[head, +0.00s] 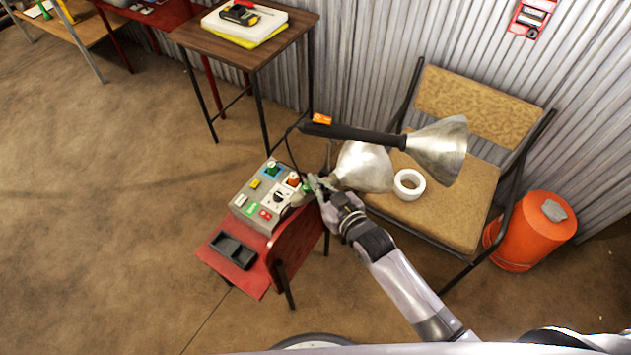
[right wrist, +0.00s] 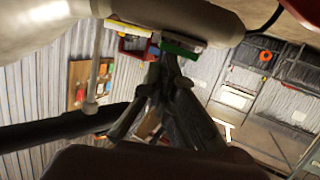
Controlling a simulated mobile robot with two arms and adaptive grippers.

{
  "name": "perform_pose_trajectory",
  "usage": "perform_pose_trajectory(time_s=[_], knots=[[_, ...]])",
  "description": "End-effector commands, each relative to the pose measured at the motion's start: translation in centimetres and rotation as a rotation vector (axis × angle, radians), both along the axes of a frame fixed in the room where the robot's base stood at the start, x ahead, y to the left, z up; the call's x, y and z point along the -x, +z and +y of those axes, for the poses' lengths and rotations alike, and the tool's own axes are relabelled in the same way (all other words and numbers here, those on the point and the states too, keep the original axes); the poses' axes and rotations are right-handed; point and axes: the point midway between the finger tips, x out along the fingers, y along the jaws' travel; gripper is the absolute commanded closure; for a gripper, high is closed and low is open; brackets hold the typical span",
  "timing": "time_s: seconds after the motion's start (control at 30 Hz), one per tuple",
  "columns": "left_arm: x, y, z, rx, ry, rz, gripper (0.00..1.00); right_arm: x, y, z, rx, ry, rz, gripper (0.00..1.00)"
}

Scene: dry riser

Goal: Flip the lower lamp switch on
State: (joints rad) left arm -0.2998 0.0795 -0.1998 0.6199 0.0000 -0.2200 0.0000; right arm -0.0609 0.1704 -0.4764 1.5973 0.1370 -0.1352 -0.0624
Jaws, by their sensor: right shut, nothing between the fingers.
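Two lamps with silvery shades show in the head view. The upper lamp (head: 438,148) has a black handle with an orange switch (head: 322,119) near its left end. The lower lamp (head: 362,166) sits just below it, over the chair seat. Its switch cannot be made out; the neck end is partly hidden by my right gripper. My right gripper (head: 315,184) is shut and empty, at the left end of the lower lamp and beside the control box. In the right wrist view its fingertips (right wrist: 164,60) are together, close below a green block (right wrist: 183,48). My left gripper is not in view.
A grey control box (head: 240,200) with coloured switches stands on a red stool (head: 243,277), with a black tray (head: 233,251) in front. A tan chair (head: 455,215) holds a white tape roll (head: 409,185). An orange bucket (head: 530,235) stands right. Floor at left is clear.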

Motion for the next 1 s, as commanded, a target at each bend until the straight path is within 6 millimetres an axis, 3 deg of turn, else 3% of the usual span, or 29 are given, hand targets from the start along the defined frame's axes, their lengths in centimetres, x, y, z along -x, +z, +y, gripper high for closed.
perform_pose_trajectory(time_s=[0.17,0.57,0.73,0.9,1.0], knots=[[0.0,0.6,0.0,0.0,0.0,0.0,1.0,-0.3,-0.4,-0.8,-0.114,0.0,0.07,1.0],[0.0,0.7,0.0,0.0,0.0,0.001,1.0,-0.3,-0.9,-0.9,-0.11,-0.001,0.073,1.0],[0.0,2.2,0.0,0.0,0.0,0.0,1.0,-0.6,0.8,-1.0,-0.11,-0.002,0.071,1.0],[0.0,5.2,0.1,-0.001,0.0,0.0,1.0,-1.6,4.5,-1.1,-0.115,-0.003,0.061,1.0],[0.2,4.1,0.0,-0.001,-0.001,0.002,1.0,0.8,3.9,-2.4,-0.115,-0.004,0.065,1.0]])
